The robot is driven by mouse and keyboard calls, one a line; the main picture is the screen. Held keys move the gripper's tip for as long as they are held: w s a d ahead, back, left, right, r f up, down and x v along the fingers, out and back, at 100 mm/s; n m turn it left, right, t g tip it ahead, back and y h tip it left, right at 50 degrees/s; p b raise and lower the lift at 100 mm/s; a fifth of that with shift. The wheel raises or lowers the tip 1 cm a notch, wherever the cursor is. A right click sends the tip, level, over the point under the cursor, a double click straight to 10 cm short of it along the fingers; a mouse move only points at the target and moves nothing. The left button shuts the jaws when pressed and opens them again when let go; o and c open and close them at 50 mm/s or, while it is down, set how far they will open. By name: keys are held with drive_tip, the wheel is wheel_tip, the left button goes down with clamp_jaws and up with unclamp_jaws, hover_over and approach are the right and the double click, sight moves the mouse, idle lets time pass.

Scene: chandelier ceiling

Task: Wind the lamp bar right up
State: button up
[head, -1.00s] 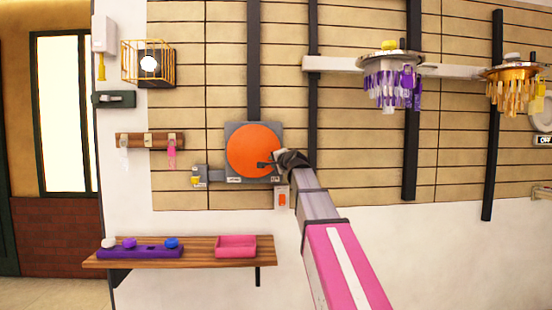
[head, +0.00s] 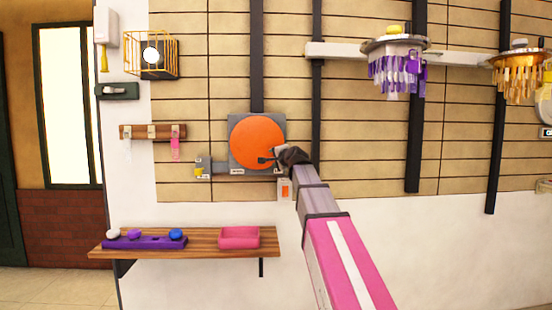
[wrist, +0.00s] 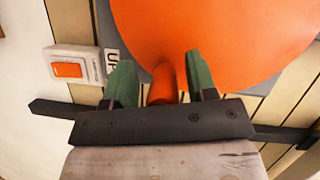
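The crank wheel is a big orange disc (head: 256,138) on a grey wall plate (head: 235,121). It also fills the top of the wrist view (wrist: 215,35). The white lamp bar (head: 338,51) is high on the wall at right, nearly level. It carries a lamp with purple and white pendants (head: 396,66) and a lamp with orange pendants (head: 517,80). My gripper (wrist: 161,75) is at the wheel's lower right. Its two green fingers stand either side of the wheel's orange handle (wrist: 163,86), with a gap visible on each side. The handle's far end is hidden.
Dark vertical rails (head: 414,130) run up the slatted wall. A wooden shelf (head: 204,249) below holds a pink tray (head: 239,239) and a purple block with several knobs (head: 150,243).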

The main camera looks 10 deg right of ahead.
drive_tip(key=shift+d, duration=0.1)
drive_tip(key=v, duration=1)
drive_tip(key=shift+s, duration=0.4)
drive_tip(key=s+f+n+g+h, duration=0.1)
drive_tip(key=s+f+n+g, duration=0.15)
drive_tip(key=f, duration=0.95)
drive_tip(key=s+f+n+g+h, duration=0.1)
drive_tip(key=f+g, duration=0.2)
drive_tip(key=f, duration=0.8)
drive_tip(key=s+f+n+g+h, duration=0.1)
drive_tip(key=f+n+g, duration=0.1)
drive_tip(key=f, duration=1)
drive_tip(key=s+d+f+n+g+h, duration=0.1)
drive_tip(key=s+f+g, duration=0.3)
drive_tip(key=s+f, duration=0.5)
drive_tip(key=s+d+f+n+g+h, duration=0.1)
drive_tip(key=s+f+n+g, duration=0.3)
drive_tip(key=s+f, duration=0.5)
wheel_tip(320, 180, down, 7)
drive_tip(key=shift+s+d+f+n+h, duration=0.15)
drive_tip(key=shift+s+d+n+h, duration=0.2)
drive_tip(key=shift+d, duration=0.4)
